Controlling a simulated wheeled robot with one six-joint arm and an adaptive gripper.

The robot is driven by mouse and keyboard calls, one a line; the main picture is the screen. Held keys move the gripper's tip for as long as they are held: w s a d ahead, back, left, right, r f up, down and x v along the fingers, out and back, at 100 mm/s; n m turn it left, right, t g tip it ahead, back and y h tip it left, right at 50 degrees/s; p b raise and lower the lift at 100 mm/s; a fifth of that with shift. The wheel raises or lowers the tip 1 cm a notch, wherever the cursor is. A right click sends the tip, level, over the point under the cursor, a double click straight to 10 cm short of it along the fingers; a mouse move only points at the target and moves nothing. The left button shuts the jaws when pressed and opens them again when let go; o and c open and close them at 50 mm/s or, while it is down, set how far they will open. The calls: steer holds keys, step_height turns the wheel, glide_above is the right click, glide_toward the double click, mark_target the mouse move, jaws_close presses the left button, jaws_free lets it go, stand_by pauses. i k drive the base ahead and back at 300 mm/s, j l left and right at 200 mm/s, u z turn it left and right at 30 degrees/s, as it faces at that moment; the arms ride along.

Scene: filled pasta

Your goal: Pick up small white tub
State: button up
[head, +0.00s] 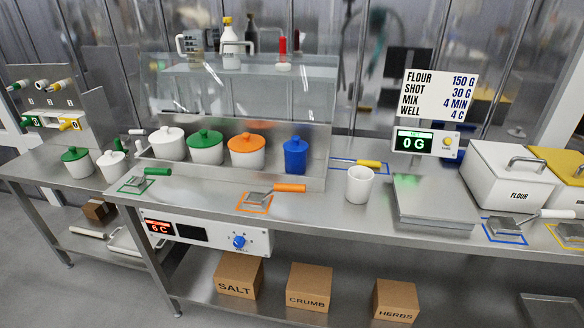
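A small open white tub (360,186) stands upright on the steel counter, between the orange-handled scoop and the scale (434,200). It has no lid and looks empty, though its bottom is hidden. A lidded white pot (167,145) stands at the left end of the steel tray, and a smaller white pot (112,167) stands on the left counter. My gripper is not in view.
Green-lidded (205,150), orange (246,153) and blue (295,157) pots stand in the tray behind. A flat orange-handled scoop (272,195) lies left of the tub. A yellow-handled tool (362,164) lies behind it. A flour bin (510,180) stands right.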

mark_target(359, 186)
steer(key=i+u, duration=0.2)
steer(key=u, duration=0.2)
steer(key=i+u, duration=0.5)
steer(key=u, duration=0.25)
steer(key=i+l+u, duration=0.1)
steer(key=u, duration=0.3)
steer(key=i+j+u, duration=0.1)
steer(key=i+u, duration=0.25)
steer(key=i, duration=0.25)
steer(key=i+j+z, duration=0.2)
steer(key=z, duration=0.25)
steer(key=i+j+z, duration=0.1)
steer(key=j+z, duration=0.15)
steer(key=z, duration=0.25)
